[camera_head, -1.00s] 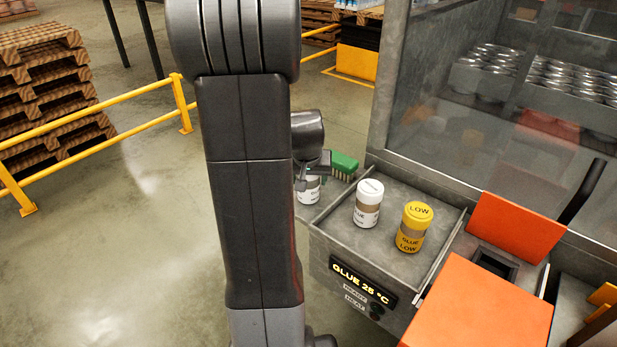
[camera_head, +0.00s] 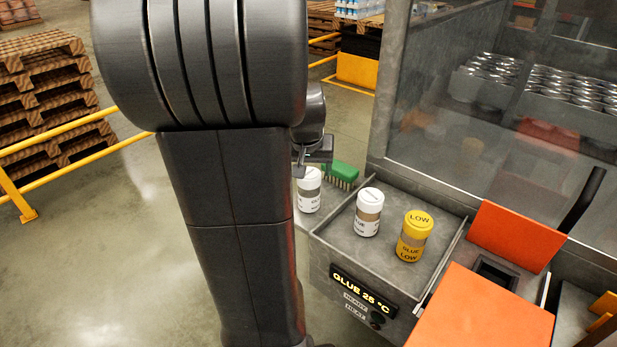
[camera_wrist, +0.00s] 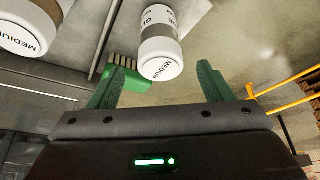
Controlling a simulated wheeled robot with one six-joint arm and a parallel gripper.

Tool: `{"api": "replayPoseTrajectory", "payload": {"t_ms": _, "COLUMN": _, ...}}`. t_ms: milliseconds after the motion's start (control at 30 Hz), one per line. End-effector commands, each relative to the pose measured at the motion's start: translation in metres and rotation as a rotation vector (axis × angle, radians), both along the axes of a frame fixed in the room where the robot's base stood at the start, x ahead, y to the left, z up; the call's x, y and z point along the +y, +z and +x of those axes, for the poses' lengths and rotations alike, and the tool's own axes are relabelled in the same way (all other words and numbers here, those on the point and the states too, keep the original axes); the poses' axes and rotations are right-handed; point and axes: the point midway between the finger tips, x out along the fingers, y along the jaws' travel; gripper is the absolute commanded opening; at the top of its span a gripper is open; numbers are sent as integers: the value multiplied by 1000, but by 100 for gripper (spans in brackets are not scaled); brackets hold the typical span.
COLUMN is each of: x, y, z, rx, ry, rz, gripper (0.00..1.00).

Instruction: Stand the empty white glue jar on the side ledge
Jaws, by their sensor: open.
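A white glue jar (camera_head: 309,190) stands upright on the side ledge (camera_head: 329,207), left of the glue tray. It also shows in the wrist view (camera_wrist: 161,58), with MEDIUM on its lid. My gripper (camera_head: 314,158) is just above this jar, open and apart from it. In the wrist view its green fingers (camera_wrist: 158,85) are spread, with nothing held between them. A second white jar (camera_head: 368,213) stands on the tray and also shows at the left of the wrist view (camera_wrist: 30,30). I cannot tell whether either white jar is empty.
A yellow jar marked LOW (camera_head: 413,237) stands on the tray (camera_head: 345,243). A green brush (camera_head: 341,174) lies on the ledge close behind the jar. A glass-walled machine (camera_head: 450,130) rises behind the tray, and orange panels (camera_head: 482,308) lie to the right.

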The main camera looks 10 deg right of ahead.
Motion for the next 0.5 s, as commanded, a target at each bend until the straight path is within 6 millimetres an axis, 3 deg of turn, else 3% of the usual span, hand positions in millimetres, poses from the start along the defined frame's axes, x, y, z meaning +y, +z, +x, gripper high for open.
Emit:
{"api": "replayPoseTrajectory", "payload": {"t_ms": 200, "x": 3, "y": 23, "z": -9, "rx": -1, "ry": 0, "rz": 0, "gripper": 73}}
{"api": "replayPoseTrajectory", "payload": {"t_ms": 500, "x": 3, "y": 27, "z": -11, "rx": 1, "ry": 0, "rz": 0, "gripper": 73}}
